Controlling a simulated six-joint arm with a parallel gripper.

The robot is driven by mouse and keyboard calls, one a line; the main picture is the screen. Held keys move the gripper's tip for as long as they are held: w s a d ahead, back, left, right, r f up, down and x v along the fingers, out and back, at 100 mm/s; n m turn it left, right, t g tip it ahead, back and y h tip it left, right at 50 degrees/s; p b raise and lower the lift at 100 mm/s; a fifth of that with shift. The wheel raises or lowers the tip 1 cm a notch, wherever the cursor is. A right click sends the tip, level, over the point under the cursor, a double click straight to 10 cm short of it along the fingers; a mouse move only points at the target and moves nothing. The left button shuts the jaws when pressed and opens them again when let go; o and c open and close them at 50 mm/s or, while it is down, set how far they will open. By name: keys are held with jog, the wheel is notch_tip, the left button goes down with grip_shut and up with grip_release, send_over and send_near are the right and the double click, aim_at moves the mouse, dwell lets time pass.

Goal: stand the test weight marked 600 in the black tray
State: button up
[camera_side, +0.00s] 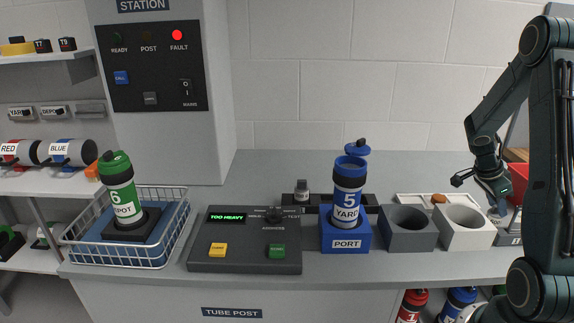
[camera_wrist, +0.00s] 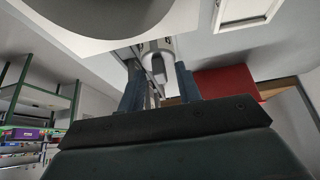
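A small grey weight (camera_side: 302,190) stands at the left end of a long black tray (camera_side: 325,202) behind the console; its marking is too small to read. My gripper (camera_side: 495,198) is far to the right of that tray, pointing down beside a red bin. In the wrist view my gripper's two fingers (camera_wrist: 160,90) stand apart. A pale metallic rounded piece (camera_wrist: 157,55) with a dark band shows between and beyond them; I cannot tell what it is or whether the fingers touch it.
A white tray (camera_side: 410,199) holds a small orange-brown piece. In front stand a grey holder (camera_side: 408,238), a white holder (camera_side: 466,238) and a blue port (camera_side: 345,241) with a blue tube (camera_side: 348,190). The console (camera_side: 245,254) reads TOO HEAVY. A wire basket (camera_side: 160,250) holds a green tube.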

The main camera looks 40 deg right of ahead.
jog(key=shift+r, duration=0.15)
jog(key=v, duration=1.2)
dwell(0.7)
